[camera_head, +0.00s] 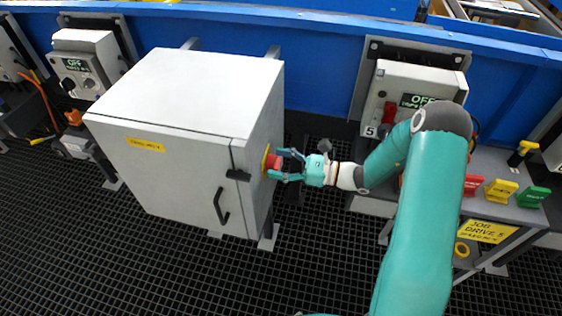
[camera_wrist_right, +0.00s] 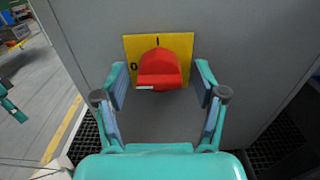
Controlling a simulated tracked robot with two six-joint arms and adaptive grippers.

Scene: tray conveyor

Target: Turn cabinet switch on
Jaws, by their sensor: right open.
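The grey cabinet (camera_head: 190,140) stands left of centre in the head view. A red rotary switch (camera_wrist_right: 160,70) on a yellow plate (camera_wrist_right: 183,44) is on its right side; the plate carries the marks 0 and I. In the head view the switch (camera_head: 272,161) is partly hidden by my fingers. My right gripper (camera_head: 286,164) is at the switch, its fingers apart. In the right wrist view the gripper (camera_wrist_right: 160,88) is open, with one finger on each side of the switch knob; I cannot tell whether they touch it. My left gripper is not in view.
Control boxes with OFF displays stand behind, at left (camera_head: 80,68) and at right (camera_head: 408,88). Dark grating (camera_head: 110,245) covers the floor. A blue conveyor wall (camera_head: 320,60) runs behind.

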